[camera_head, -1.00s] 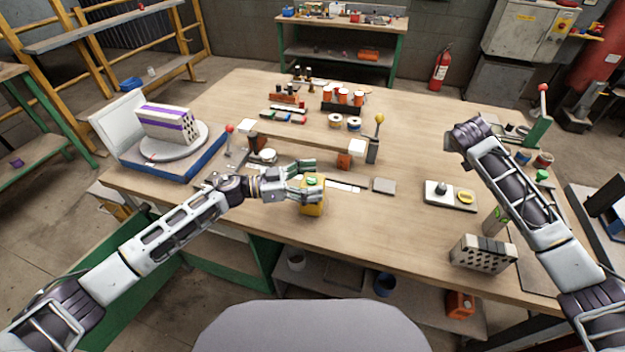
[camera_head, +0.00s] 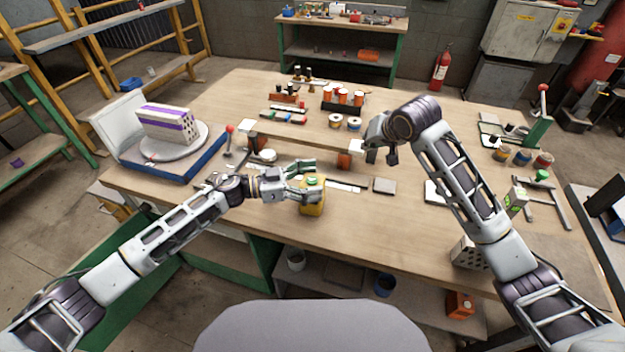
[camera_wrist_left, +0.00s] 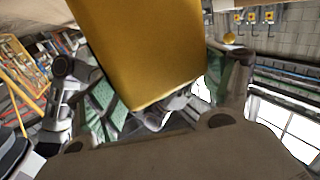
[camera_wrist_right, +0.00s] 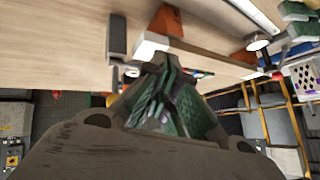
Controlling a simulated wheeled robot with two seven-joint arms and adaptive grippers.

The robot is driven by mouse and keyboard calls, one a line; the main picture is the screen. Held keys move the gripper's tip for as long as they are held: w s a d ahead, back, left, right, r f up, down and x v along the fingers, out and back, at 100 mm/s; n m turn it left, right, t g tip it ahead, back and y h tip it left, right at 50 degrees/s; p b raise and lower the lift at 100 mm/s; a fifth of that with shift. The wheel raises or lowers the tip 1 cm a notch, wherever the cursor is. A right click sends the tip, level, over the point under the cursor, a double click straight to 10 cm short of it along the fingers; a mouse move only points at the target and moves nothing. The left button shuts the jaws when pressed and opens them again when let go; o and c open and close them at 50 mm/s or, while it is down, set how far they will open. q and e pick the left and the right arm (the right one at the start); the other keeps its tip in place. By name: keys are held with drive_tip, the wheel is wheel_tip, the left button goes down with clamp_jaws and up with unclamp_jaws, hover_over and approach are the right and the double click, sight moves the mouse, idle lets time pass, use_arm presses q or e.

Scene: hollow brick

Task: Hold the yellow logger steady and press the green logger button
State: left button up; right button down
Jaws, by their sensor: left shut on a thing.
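The yellow logger (camera_head: 312,205) stands upright near the front middle of the table, with the green button (camera_head: 313,181) on its top. My left gripper (camera_head: 308,180) is shut around the logger from the left; the logger's yellow side (camera_wrist_left: 145,50) fills the space between the fingers in the left wrist view. My right gripper (camera_head: 378,150) is above the table, right of and behind the logger, apart from it. In the right wrist view its green finger pads (camera_wrist_right: 172,100) are together with nothing between them. The button is out of sight in both wrist views.
A white-ended bar fixture (camera_head: 345,160) stands behind the logger. A grey plate (camera_head: 384,186) lies to its right. A turntable with a purple-striped brick (camera_head: 166,124) is at the left.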

sight(314, 177)
drive_tip(key=s+a+r+y, duration=0.1)
drive_tip(key=s+a+r, duration=0.1)
drive_tip(key=a, duration=0.3)
drive_tip(key=s+a+r+n+g+y, duration=0.1)
drive_tip(key=s+a+r, duration=0.2)
drive_tip(key=s+a, duration=0.1)
drive_tip(key=s+a+r+n+y, duration=0.1)
drive_tip(key=s+a+r+y, duration=0.1)
drive_tip(key=a, duration=0.4)
drive_tip(key=shift+s+a+r+g, duration=0.2)
drive_tip(key=shift+s+g, duration=0.2)
drive_tip(key=shift+s, duration=0.2)
drive_tip(key=shift+f, duration=0.2)
drive_tip(key=shift+f, duration=4.3)
drive_tip(key=shift+f, duration=0.45)
drive_tip(key=shift+r, duration=0.6)
drive_tip(key=shift+r, duration=2.9)
